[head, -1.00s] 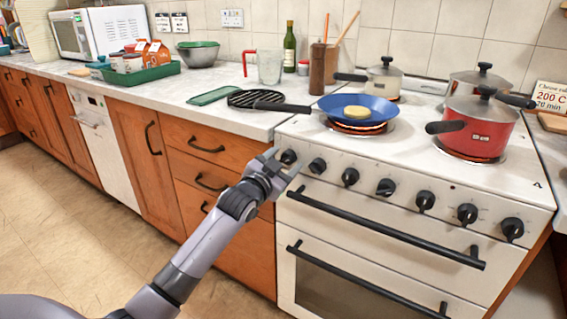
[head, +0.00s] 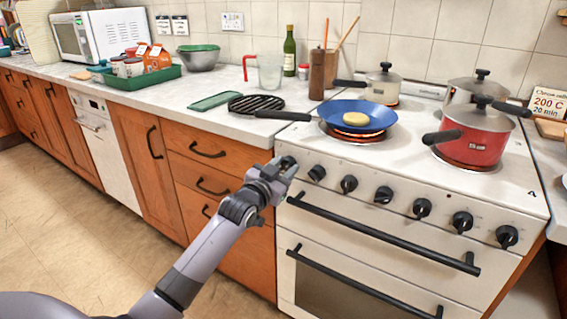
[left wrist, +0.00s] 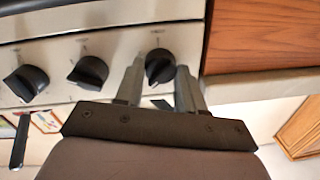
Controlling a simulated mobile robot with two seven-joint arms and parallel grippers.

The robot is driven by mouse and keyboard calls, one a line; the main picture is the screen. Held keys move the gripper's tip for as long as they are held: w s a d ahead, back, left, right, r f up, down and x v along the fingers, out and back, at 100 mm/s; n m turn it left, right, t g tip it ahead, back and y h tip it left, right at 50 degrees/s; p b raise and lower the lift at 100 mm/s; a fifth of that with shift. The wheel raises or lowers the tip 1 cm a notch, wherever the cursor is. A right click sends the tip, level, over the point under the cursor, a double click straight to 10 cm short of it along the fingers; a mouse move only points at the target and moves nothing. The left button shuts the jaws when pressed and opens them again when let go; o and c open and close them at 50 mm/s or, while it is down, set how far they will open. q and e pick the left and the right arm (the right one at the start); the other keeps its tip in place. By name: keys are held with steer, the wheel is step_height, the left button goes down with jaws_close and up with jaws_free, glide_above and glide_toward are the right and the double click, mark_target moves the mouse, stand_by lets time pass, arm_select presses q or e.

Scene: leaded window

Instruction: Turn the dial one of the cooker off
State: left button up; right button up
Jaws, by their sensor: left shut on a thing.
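The cooker (head: 410,245) is white, with a row of black dials along its front panel. Its leftmost dial (left wrist: 160,66) shows between my fingers in the left wrist view; in the head view my gripper mostly covers it. My left gripper (head: 284,168) is shut on this dial, with one finger on each side, and it also shows in the left wrist view (left wrist: 160,72). The second dial (head: 317,173) stands free just to the right. The ring under the blue frying pan (head: 362,113) glows orange. My right gripper is not in view.
A red saucepan (head: 472,136) stands on a glowing ring at the front right of the hob. Lidded pots stand behind. A black oven handle (head: 380,232) runs below the dials.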

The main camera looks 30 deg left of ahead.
arm_select(q)
steer(key=shift+r+n+p, duration=0.2)
steer(key=shift+n+p, duration=0.6)
steer(key=shift+n, duration=0.1)
steer(key=shift+n+p, duration=0.7)
steer(key=shift+n, duration=0.3)
steer(key=n+p, duration=0.2)
steer(key=n, duration=0.1)
steer(key=shift+a+f+n, duration=0.1)
steer(key=shift+n, duration=0.3)
steer(key=shift+n+h, duration=0.3)
steer(key=shift+n, duration=0.6)
steer(key=o, duration=1)
steer(key=shift+o, duration=0.2)
